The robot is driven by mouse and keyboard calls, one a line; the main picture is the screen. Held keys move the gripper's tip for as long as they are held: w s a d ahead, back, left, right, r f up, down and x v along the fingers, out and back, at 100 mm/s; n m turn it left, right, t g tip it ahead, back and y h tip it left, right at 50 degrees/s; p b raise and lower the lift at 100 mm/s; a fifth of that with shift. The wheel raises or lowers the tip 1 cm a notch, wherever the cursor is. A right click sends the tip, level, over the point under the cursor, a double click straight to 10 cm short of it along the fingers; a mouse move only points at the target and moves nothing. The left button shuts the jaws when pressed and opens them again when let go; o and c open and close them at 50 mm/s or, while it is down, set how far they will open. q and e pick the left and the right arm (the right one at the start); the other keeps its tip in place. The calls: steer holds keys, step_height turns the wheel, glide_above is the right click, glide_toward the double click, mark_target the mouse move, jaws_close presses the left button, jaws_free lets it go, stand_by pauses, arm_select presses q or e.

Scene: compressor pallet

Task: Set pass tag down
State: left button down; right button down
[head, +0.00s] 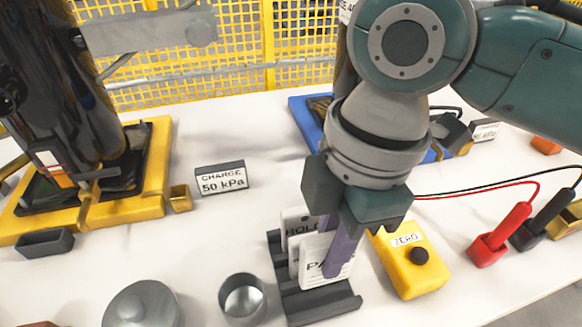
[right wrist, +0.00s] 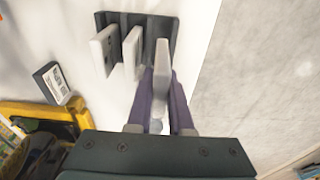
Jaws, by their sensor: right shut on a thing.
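The white pass tag (head: 314,262), its lettering partly covered, is gripped between the purple fingers of my right gripper (head: 340,250). It stands upright at the near part of a dark grey slotted rack (head: 325,308). In the right wrist view the pass tag (right wrist: 162,58) sits between the fingertips (right wrist: 162,85), over the right side of the rack (right wrist: 148,22). I cannot tell whether its lower edge touches the slot. A white HOLD tag (head: 298,222) and another white tag stand in the rack beside it. My left gripper is not in view.
A yellow ZERO box (head: 408,265) stands close right of the rack. A metal cup (head: 242,298) and a round metal lid (head: 142,305) are to its left. Red (head: 498,235) and black probes stand further right. A CHARGE 50 kPa sign (head: 221,178) stands behind left.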

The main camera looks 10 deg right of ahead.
steer(key=shift+f+b, duration=0.8)
steer(key=shift+f, duration=2.3)
steer(key=shift+f, duration=0.15)
steer(key=c, duration=1.1)
jaws_free()
steer(key=r+p, duration=0.1)
steer(key=r, duration=0.3)
steer(key=d+r+p, duration=0.1)
steer(key=r, duration=0.3)
steer(key=r+p, duration=0.1)
steer(key=r, duration=0.3)
steer(key=shift+d+r+p, duration=0.15)
steer(key=shift+d+p, duration=0.05)
steer(key=shift+p, duration=0.1)
steer(key=s+a+f+m+t+y, duration=0.1)
steer(key=s+a+f+m+y, duration=0.1)
steer(key=s+a+m, duration=0.2)
steer(key=s+d+m+t+h, duration=0.2)
steer(key=s+d+m, duration=0.6)
steer(key=d+m, duration=0.4)
steer(key=shift+s+f+t+h, duration=0.15)
steer(key=shift+f+t+h, duration=0.2)
steer(key=shift+h, duration=0.25)
